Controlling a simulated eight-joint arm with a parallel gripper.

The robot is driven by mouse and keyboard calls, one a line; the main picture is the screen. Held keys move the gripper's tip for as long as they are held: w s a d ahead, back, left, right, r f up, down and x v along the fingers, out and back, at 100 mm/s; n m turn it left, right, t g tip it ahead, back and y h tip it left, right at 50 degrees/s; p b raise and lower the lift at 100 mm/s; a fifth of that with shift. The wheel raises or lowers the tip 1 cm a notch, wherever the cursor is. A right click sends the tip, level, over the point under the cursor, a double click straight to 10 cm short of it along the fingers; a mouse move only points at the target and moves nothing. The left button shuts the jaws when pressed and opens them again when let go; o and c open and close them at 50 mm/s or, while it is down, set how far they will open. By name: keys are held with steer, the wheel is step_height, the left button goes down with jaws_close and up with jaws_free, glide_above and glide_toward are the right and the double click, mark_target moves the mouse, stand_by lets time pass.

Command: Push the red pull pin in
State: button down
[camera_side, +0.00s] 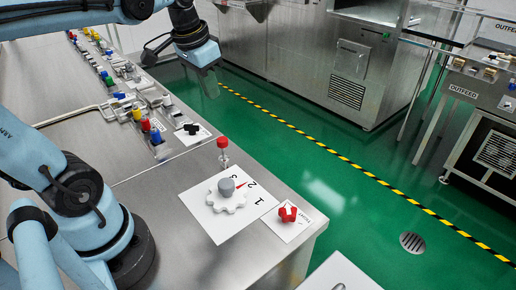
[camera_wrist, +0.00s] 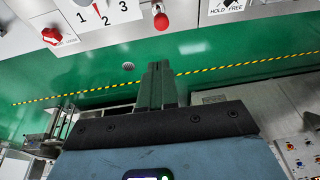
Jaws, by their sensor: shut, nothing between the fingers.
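The red pull pin (camera_side: 222,142) has a round red knob on a pale stem and stands upright near the table's right edge, behind the numbered dial plate. In the wrist view the red knob (camera_wrist: 161,21) shows at the top centre, beyond my fingertips. My gripper (camera_side: 209,88) hangs well above and behind the pin in the side view, apart from it. In the wrist view my gripper (camera_wrist: 158,66) has its two fingers together with nothing between them. The hole or seat under the pin is too small to make out.
A white plate (camera_side: 206,221) with a grey-knobbed dial marked 1, 2, 3 stands in front of the pin. A red valve handle (camera_side: 287,212) sits beside it. A black-handled switch (camera_side: 192,129) lies behind the pin. Several coloured buttons line the table further back.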

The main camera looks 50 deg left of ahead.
glide_above(223, 140)
step_height(223, 140, down, 11)
steer(key=shift+s+d+r, duration=0.1)
steer(key=shift+d, duration=0.05)
steer(key=shift+s+f, duration=0.1)
steer(key=shift+f, duration=1)
steer(key=shift+f, duration=1.2)
steer(key=shift+r, duration=0.5)
steer(key=w+a+v, duration=0.1)
steer(key=v, duration=1.1)
steer(key=s+d+f+t, duration=0.2)
steer(key=d+f+t, duration=0.1)
steer(key=d, duration=0.7)
steer(key=shift+f+t+h, duration=0.2)
steer(key=shift+t+h, duration=0.1)
steer(key=shift+t, duration=0.3)
